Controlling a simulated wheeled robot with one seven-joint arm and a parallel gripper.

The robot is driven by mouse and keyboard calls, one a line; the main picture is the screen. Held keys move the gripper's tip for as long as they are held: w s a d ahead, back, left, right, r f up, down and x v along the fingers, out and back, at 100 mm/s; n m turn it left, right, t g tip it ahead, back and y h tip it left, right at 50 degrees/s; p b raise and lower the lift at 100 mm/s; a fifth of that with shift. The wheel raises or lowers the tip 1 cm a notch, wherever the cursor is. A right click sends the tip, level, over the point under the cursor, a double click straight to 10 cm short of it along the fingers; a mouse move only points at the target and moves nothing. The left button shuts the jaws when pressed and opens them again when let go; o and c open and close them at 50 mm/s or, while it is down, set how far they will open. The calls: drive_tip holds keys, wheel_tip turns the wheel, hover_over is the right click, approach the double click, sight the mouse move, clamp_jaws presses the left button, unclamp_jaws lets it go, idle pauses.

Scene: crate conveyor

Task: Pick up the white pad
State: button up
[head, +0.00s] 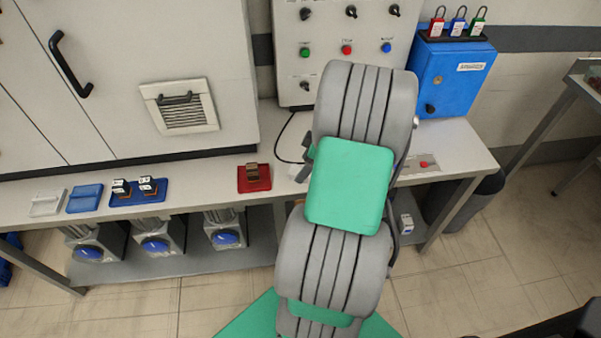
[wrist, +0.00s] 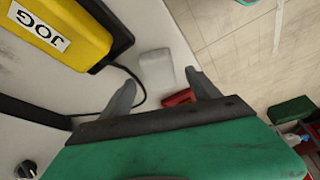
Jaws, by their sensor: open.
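The white pad (wrist: 157,68) is a small pale block with rounded edges on the grey-white bench top. In the wrist view it lies just beyond my fingertips, in line with the gap between them. My gripper (wrist: 162,79) is open, with one finger on each side of the gap and nothing held. In the head view a small part of the pad (head: 297,173) shows at the left edge of my arm, which hides the rest. Most of my gripper is hidden there too.
A yellow JOG box (wrist: 62,35) with a black cable stands near the pad. A red tray (head: 254,185) holding a brown piece is left of the pad. A blue tray (head: 125,199) with small blocks lies farther left. The control panel (head: 290,70) rises behind.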

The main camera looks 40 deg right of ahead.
drive_tip(key=shift+x, duration=1.15)
drive_tip(key=shift+c, duration=0.5)
drive_tip(key=c, duration=1.4)
drive_tip(key=shift+c, duration=0.2)
drive_tip(key=shift+r, duration=0.1)
